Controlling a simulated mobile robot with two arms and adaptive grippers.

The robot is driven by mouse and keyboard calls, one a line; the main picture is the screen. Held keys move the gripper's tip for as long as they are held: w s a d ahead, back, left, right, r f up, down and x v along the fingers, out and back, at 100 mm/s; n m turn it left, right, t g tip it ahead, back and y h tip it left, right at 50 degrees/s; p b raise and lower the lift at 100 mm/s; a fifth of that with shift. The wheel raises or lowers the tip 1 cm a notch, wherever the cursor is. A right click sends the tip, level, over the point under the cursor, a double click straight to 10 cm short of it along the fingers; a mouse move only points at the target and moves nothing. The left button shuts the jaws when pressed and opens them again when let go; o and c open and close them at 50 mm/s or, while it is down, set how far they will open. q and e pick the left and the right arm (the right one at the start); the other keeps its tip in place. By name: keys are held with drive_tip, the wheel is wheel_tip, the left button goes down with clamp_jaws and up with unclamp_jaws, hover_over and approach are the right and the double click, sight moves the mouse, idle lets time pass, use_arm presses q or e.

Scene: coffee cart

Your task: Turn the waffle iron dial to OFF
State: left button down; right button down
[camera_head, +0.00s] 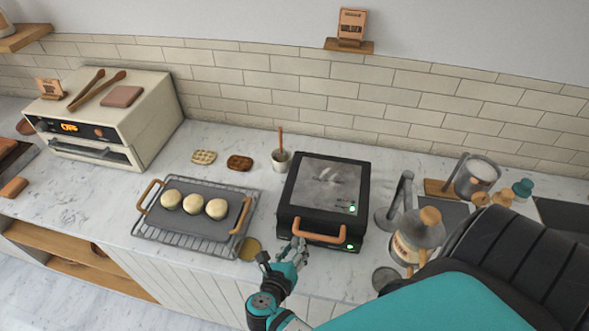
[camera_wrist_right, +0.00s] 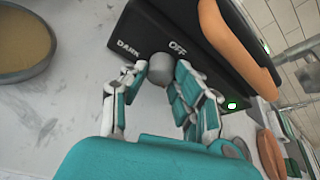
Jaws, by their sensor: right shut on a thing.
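The waffle iron (camera_head: 322,195) is a black box with a grey patterned lid and an orange handle (camera_head: 318,232), standing on the marble counter. Green lights glow on its lid and front. In the right wrist view its grey round dial (camera_wrist_right: 160,68) sits on the black front panel (camera_wrist_right: 185,25), with DARK and OFF printed beside it. My right gripper (camera_head: 299,250) is at the iron's front left corner. In the wrist view its fingers (camera_wrist_right: 158,75) are shut on the dial, one on each side. The dial's pointer mark cannot be made out. My left gripper is not in view.
A wire rack with a grey tray (camera_head: 212,228) and round buns stands left of the iron. A small round dish of batter (camera_head: 250,249) is beside my right gripper. Jars and metal stands (camera_head: 417,235) crowd the right. A cream oven (camera_head: 105,115) is at far left.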

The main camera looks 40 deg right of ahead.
drive_tip(key=c, duration=1)
unclamp_jaws()
drive_tip(key=shift+c, duration=0.2)
drive_tip(key=shift+s+d+m+t+y, duration=0.1)
drive_tip(key=shift+m+t+y, duration=0.4)
drive_tip(key=shift+m, duration=0.4)
drive_tip(key=m+b, duration=0.1)
drive_tip(key=m+t+y+b, duration=0.1)
drive_tip(key=b, duration=0.1)
drive_tip(key=m+b, duration=0.1)
drive_tip(key=b, duration=0.1)
drive_tip(key=shift+s+f+t, duration=0.25)
drive_tip(key=shift+s+t, duration=0.05)
drive_tip(key=shift+t, duration=0.1)
drive_tip(key=r+b+v, duration=0.1)
drive_tip(key=b+v, duration=0.3)
drive_tip(key=v, duration=1.3)
drive_tip(key=s+a+f+m+g+y+b, duration=0.1)
drive_tip(key=s+f+y, duration=0.1)
drive_tip(key=f, duration=1)
drive_tip(key=s+a+f+m+g+y+b, duration=0.1)
drive_tip(key=a+f+g+y+b, duration=0.1)
drive_tip(key=f, duration=1)
drive_tip(key=s+a+f+m+g+y+b, duration=0.1)
drive_tip(key=s+a+f+m+y+b, duration=0.1)
drive_tip(key=f, duration=1)
drive_tip(key=shift+s+a+y, duration=0.25)
drive_tip(key=shift+s+y, duration=0.1)
drive_tip(key=shift+y, duration=0.25)
